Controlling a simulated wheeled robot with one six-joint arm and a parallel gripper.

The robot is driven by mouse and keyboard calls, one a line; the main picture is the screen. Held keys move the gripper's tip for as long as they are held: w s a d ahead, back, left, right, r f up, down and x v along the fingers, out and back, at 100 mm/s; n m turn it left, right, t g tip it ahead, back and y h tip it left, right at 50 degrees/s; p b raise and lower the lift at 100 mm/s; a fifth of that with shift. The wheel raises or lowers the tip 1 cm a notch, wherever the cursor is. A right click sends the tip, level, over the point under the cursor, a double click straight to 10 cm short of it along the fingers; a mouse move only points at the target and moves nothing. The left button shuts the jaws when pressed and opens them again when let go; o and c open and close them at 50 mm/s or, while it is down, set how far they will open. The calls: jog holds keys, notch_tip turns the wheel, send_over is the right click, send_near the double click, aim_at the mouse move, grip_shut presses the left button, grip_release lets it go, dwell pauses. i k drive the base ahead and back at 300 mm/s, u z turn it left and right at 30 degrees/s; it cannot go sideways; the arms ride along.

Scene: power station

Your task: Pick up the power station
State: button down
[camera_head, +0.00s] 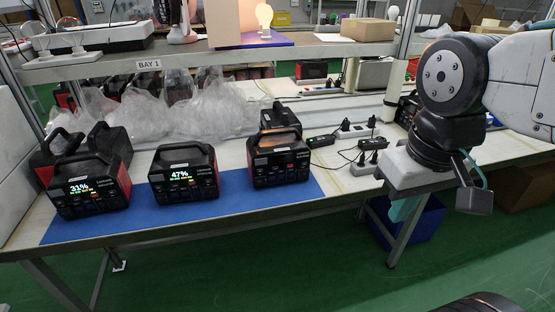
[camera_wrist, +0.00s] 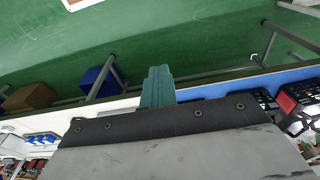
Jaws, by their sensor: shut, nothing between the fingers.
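Three black power stations with red sides and top handles stand in a front row on a blue mat (camera_head: 230,199). The left power station (camera_head: 90,187) reads 31%, and the middle power station (camera_head: 184,175) reads 47%. The right power station (camera_head: 280,160) shows no percentage that I can read. My gripper (camera_head: 403,210) points down at the bench's front edge, right of the row, apart from all of them. Its teal fingers also show in the wrist view (camera_wrist: 158,86), shut and empty. In that view, parts of power stations (camera_wrist: 290,102) show at the right edge.
More power stations stand behind the left and right ones. Clear plastic bags (camera_head: 210,108) lie behind the middle. Black adapters and a power strip (camera_head: 355,132) with cables lie right of the row. A shelf (camera_head: 190,54) overhangs the back. A blue bin (camera_head: 410,222) sits under the bench.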

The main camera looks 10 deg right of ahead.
aim_at(280, 151)
jog(key=u, duration=0.15)
jog(key=i, duration=1)
jog(key=z, duration=0.7)
